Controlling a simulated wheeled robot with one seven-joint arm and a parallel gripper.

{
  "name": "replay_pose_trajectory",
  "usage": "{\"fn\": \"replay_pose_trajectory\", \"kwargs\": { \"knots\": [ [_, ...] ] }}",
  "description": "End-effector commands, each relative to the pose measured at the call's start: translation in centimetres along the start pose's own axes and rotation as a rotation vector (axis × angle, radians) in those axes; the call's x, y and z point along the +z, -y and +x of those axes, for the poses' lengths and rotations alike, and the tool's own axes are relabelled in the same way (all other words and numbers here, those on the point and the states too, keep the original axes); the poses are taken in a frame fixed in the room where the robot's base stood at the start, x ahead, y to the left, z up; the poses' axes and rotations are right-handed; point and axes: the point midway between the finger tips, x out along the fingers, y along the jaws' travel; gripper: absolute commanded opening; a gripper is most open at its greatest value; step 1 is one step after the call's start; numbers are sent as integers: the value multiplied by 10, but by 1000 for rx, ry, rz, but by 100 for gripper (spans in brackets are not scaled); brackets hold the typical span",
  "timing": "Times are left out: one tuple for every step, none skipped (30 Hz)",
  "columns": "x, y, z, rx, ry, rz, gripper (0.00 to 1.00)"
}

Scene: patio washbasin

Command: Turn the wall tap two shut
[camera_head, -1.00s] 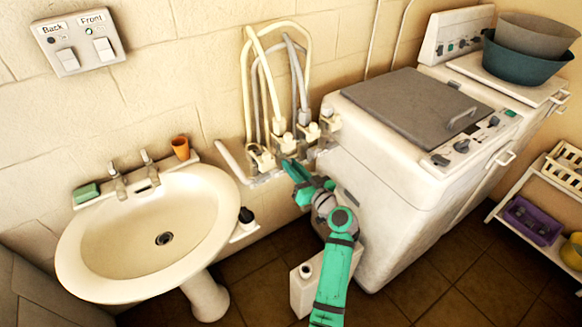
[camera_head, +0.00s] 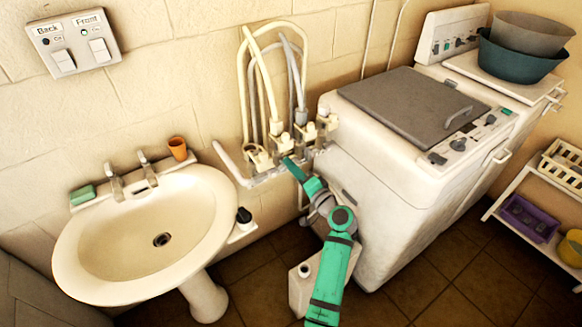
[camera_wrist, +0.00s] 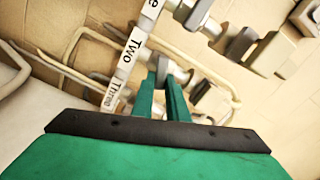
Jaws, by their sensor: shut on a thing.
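The wall taps stand in a row on the wall between the basin and the washing machine. Wall tap two (camera_head: 281,142) is a pale fitting with a hose rising from it. In the wrist view a white strip carries the label "Two" (camera_wrist: 133,47), with "Three" below it and a label ending in "e" above. My gripper (camera_head: 287,160) reaches the row from below. In the wrist view its green fingers (camera_wrist: 162,80) are close together on the tap handle (camera_wrist: 161,68) beside "Two". The fingers hide most of the handle, so its exact angle is unclear.
Neighbouring taps (camera_head: 258,158) and hoses (camera_head: 246,90) crowd both sides. The washing machine (camera_head: 385,180) stands close on the right, the basin (camera_head: 200,215) on the left. A pale canister (camera_head: 302,285) stands on the floor by my arm.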

Motion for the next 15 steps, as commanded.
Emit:
{"fn": "replay_pose_trajectory", "kwargs": {
  "knots": [
    [1,-2,-1,2,2,43,0],
    [1,-3,-1,2,2,68,0],
    [1,-3,-1,2,2,101,0],
    [1,-4,-1,3,2,124,0],
    [1,-4,-1,3,2,147,0],
    [1,-4,-1,3,2,176,0],
    [1,-5,-1,3,1,196,0],
    [1,-5,-1,3,1,215,0],
    [1,-5,-1,3,1,240,0],
    [1,-6,-1,3,1,256,0],
    [1,-6,-1,3,2,273,0],
    [2,-6,-1,3,2,291,0],
    [2,-6,-1,3,2,305,0],
    [2,-6,-1,3,2,316,0],
    [2,-6,-1,3,2,332,0]
  ]
}}
